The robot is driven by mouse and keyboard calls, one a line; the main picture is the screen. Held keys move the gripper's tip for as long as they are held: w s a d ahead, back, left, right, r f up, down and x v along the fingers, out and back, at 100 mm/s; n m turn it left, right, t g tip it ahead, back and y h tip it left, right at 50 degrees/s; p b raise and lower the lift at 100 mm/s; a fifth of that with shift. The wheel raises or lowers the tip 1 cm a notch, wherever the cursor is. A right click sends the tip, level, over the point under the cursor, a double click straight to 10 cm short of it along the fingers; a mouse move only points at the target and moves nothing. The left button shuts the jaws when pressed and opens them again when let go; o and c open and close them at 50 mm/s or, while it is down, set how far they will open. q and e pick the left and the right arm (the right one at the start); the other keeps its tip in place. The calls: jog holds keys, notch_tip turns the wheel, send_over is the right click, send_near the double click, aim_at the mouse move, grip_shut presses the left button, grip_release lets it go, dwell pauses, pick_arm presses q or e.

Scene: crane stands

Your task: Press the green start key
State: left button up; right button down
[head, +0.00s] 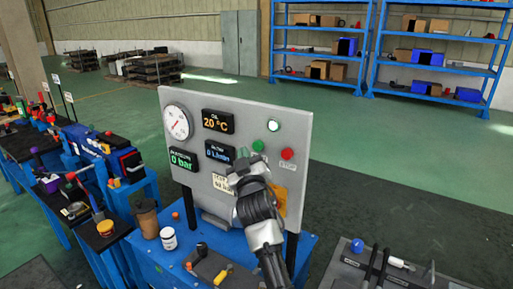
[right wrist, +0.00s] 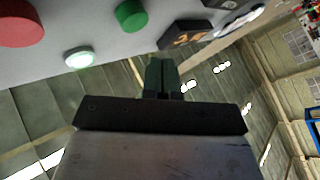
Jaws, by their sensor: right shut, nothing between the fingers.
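The green start key (head: 258,146) is on the upright grey control panel (head: 215,102), left of the red stop key (head: 287,154). A lit white-green lamp (head: 273,125) is above them. My right gripper (head: 245,163) is shut and empty in front of the panel, just below and left of the green key. In the right wrist view the green key (right wrist: 130,15) stands out from the panel, up and left of my shut fingertips (right wrist: 163,62). A gap shows between them in that picture; the key looks unpressed. My left gripper is not in view.
The panel also bears a round gauge (head: 177,123) and several displays, such as the oil display (head: 217,121). A blue bench (head: 150,262) below holds a white jar (head: 168,238) and a brown cup (head: 147,219). Blue shelves (head: 325,55) stand far behind.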

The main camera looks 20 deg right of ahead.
jog(key=shift+s+a, duration=0.9)
jog(key=shift+a, duration=0.3)
jog(key=shift+a+f, duration=0.1)
jog(key=shift+f, duration=0.1)
